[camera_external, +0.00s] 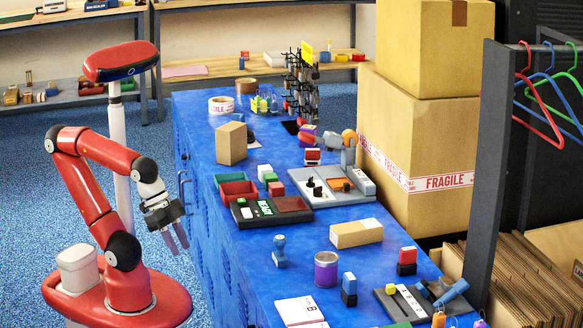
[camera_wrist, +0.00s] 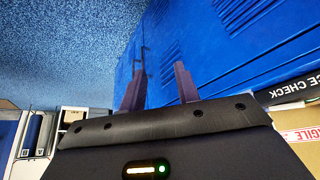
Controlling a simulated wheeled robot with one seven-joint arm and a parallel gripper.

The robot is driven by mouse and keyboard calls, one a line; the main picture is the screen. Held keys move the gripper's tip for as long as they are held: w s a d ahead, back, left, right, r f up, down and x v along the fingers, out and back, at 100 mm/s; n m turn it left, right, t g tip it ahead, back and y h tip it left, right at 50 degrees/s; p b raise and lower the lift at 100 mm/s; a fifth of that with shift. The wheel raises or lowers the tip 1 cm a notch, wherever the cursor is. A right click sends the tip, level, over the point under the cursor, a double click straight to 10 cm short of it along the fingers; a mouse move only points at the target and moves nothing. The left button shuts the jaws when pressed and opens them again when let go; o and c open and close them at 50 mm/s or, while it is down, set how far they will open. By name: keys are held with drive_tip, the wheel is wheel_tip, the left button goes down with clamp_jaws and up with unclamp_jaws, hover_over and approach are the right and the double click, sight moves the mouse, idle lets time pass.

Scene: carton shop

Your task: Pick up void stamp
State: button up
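Several stamps stand on the blue counter (camera_external: 310,235), and I cannot read which one says void. A blue stamp with a knobbed handle (camera_external: 279,252) stands near the counter's left edge. A blue-and-black block stamp (camera_external: 349,290) stands in the right foreground, and a red-and-black block stamp (camera_external: 407,261) is farther right.
Farther back are red and green bins (camera_external: 238,190) and a cardboard block (camera_external: 231,143). Large cartons (camera_external: 420,150) stand behind at right.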

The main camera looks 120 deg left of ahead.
drive_tip(key=o, duration=0.4)
wheel_tip(320, 180, up, 12)
drive_tip(key=n+y+b, duration=0.3)
drive_tip(key=n+b, duration=0.2)
hover_over(278, 237)
drive_tip(key=s+d, duration=0.2)
drive_tip(key=s, duration=0.1)
drive_tip(key=shift+a+x, duration=0.15)
drive_tip(key=shift+x, duration=1.6)
drive_tip(key=shift+a+x, duration=0.2)
drive_tip(key=shift+x, duration=1.55)
